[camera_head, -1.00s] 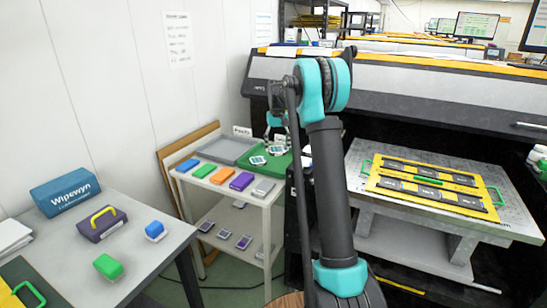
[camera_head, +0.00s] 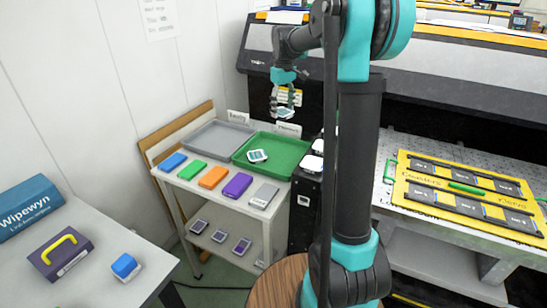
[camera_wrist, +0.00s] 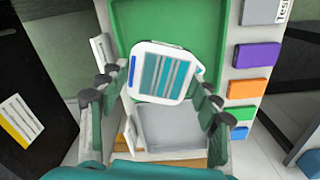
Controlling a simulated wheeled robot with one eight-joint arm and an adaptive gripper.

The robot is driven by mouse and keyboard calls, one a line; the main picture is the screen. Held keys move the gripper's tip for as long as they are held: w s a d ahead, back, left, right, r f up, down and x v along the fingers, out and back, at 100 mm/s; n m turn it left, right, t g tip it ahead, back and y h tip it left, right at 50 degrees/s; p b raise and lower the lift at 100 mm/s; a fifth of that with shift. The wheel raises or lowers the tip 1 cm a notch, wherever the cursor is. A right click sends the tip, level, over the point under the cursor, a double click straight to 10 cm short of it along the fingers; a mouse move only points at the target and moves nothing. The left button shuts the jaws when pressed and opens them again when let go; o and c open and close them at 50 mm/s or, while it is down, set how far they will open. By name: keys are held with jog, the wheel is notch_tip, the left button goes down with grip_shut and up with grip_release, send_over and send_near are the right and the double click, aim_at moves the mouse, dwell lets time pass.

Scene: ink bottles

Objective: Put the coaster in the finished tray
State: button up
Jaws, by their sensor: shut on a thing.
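My gripper (camera_head: 285,105) is shut on a white coaster (camera_head: 284,113) with teal stripes, held in the air above the far right part of the green tray (camera_head: 240,155). In the wrist view the held coaster (camera_wrist: 162,72) sits between the two fingers, slightly turned, with the green tray (camera_wrist: 150,20) beyond it. A second, similar coaster (camera_head: 257,156) lies in the green tray. The small signs behind the trays are too blurred to read surely, so I cannot tell which is the finished tray.
A grey tray (camera_head: 217,139) stands left of the green one. Blue, green, orange, purple and grey blocks line the cart's front edge. A black post (camera_head: 305,210) stands right of the cart. The yellow jig (camera_head: 405,185) is farther right.

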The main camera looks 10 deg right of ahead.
aim_at(281, 165)
jog(key=s+a+r+n, duration=0.1)
jog(key=s+r+n, duration=0.1)
jog(key=s+n, duration=0.35)
jog(key=shift+m, duration=0.95)
jog(key=f, duration=0.6)
jog(key=s+f, duration=0.1)
jog(key=f, duration=1.3)
jog(key=shift+s+a, duration=0.1)
jog(key=shift+s, duration=0.2)
jog(key=o, duration=1.3)
jog(key=shift+f, duration=0.1)
jog(key=shift+c, duration=0.2)
notch_tip(281, 165, up, 12)
jog(key=shift+r, duration=0.2)
